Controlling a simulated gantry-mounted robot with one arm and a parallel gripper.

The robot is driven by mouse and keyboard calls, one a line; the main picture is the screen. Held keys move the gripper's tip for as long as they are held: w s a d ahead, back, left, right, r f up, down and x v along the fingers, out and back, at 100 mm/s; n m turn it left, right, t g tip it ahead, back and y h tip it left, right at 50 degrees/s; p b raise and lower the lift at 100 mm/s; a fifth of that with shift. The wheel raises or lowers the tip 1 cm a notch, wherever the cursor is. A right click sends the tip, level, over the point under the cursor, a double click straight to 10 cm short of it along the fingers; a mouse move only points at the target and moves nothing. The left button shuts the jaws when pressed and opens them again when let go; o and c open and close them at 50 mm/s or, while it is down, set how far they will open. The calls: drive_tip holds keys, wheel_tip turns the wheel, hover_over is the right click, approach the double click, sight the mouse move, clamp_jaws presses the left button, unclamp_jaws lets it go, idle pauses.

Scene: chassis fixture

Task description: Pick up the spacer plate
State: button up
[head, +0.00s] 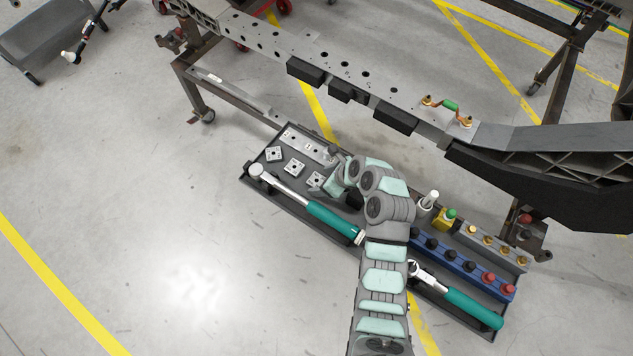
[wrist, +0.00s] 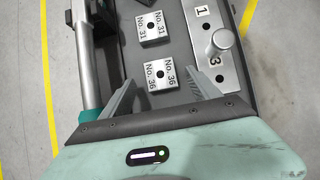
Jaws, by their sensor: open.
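Small square metal spacer plates with a centre hole lie in the dark tray; which one the task means cannot be told. In the wrist view one marked No. 36 (wrist: 153,72) lies between my gripper's (wrist: 161,80) two spread fingers, with gaps on both sides. Another, marked No. 31 (wrist: 151,28), lies just beyond it. In the head view these seem to be the plates at the tray's left end (head: 294,166), with a further plate (head: 274,153) beyond. My gripper (head: 333,186) is open and empty over the tray there; its fingertips are hard to make out.
The tray (head: 262,185) also holds a long numbered plate (wrist: 203,46) with an upright knob (wrist: 222,40), close to the right finger. A teal-handled torque wrench (head: 332,221) lies along the left side. A second wrench (head: 470,310) and socket racks (head: 462,262) lie right. A chassis rail (head: 345,73) stands behind.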

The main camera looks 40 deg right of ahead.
drive_tip(key=shift+w+f, duration=0.35)
drive_tip(key=shift+f, duration=0.25)
drive_tip(key=shift+c, duration=0.5)
clamp_jaws()
drive_tip(key=shift+r, duration=0.1)
